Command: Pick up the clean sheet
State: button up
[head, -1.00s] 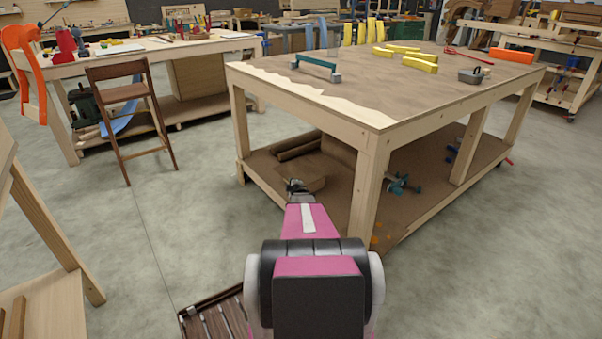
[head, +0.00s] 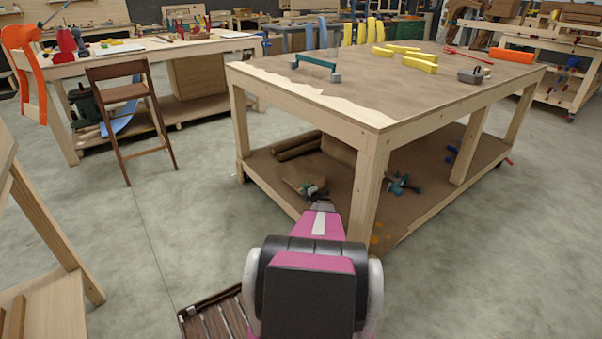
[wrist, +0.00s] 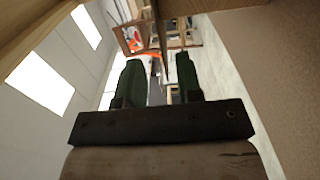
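A brown sheet-like piece (head: 300,187) shows above the lower shelf of the near workbench, tilted and partly hidden by my gripper. I cannot tell for sure that it is the clean sheet. My gripper (head: 314,190) is at that shelf's front left, beside or overlapping this piece. In the wrist view, its two dark green fingers (wrist: 159,62) stand apart with a clear gap. A thin brown edge (wrist: 160,30) runs down between them from the top of the picture, apparently a thin piece seen edge-on. No firm contact with either finger shows.
The near workbench (head: 420,111) has a leg (head: 364,190) just right of my arm. Its lower shelf (head: 345,205) holds rolls (head: 297,146) and a teal tool (head: 402,184). A wooden chair (head: 130,105) stands left. Floor (head: 180,225) left of the workbench is clear.

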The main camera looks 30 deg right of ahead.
jog(key=shift+w+f, duration=0.15)
jog(key=shift+w, duration=1.2)
jog(key=shift+w+f, duration=0.1)
jog(key=shift+w, duration=1.2)
grip_shut()
